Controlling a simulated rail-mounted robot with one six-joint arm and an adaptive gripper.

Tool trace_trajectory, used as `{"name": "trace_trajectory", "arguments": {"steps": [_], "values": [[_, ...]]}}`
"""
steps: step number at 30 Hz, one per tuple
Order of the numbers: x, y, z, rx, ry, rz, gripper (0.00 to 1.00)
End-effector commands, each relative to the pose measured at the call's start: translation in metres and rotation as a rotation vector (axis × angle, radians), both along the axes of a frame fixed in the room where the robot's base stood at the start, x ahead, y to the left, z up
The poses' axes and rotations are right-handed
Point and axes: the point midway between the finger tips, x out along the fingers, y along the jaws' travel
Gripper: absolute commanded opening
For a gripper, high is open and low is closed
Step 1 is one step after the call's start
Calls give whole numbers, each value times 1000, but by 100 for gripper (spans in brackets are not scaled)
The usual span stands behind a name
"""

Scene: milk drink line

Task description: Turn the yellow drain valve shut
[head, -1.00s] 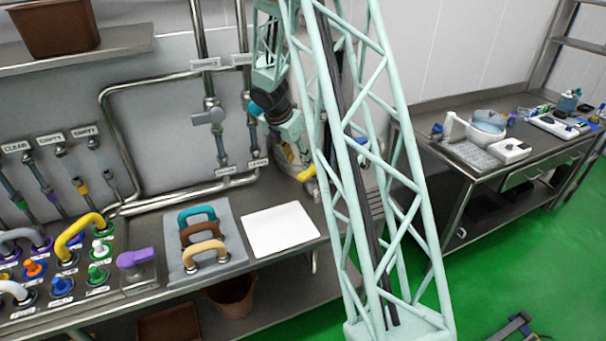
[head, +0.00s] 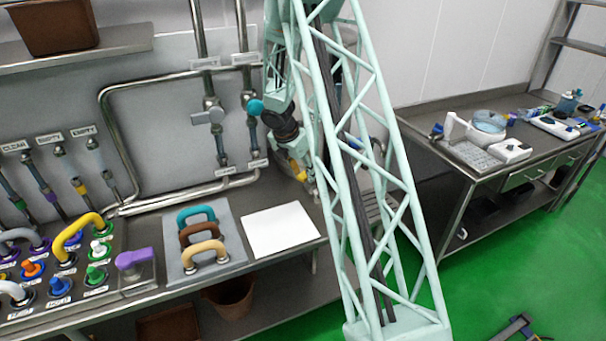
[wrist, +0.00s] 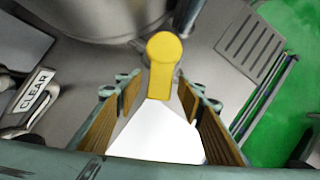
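The yellow drain valve handle (wrist: 163,62) shows in the wrist view, with a round hub at the top and a flat lever pointing down the picture. It sits beside a rounded metal vessel (wrist: 100,14). My gripper (wrist: 158,84) is open, with a brown-padded finger on each side. The lever's lower end appears between the fingertips, with a gap on both sides; I cannot tell its depth. In the head view the yellow handle (head: 299,172) is partly hidden by my arm and lattice column.
A white sheet (head: 281,231) lies on the bench left of the valve. A grey mat (head: 224,262) holds several curved handles. A slotted grate (wrist: 250,45) lies right of the valve in the wrist view. A "CLEAR" label (wrist: 34,90) is at left.

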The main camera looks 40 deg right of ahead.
Motion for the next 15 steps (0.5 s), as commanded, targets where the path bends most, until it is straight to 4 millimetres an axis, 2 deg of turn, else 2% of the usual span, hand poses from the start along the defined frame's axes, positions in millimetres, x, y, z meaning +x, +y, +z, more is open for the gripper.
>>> {"name": "trace_trajectory", "arguments": {"steps": [8,15], "values": [[0,0,0,0,0,0,35],[0,0,0,0,0,0,15]]}}
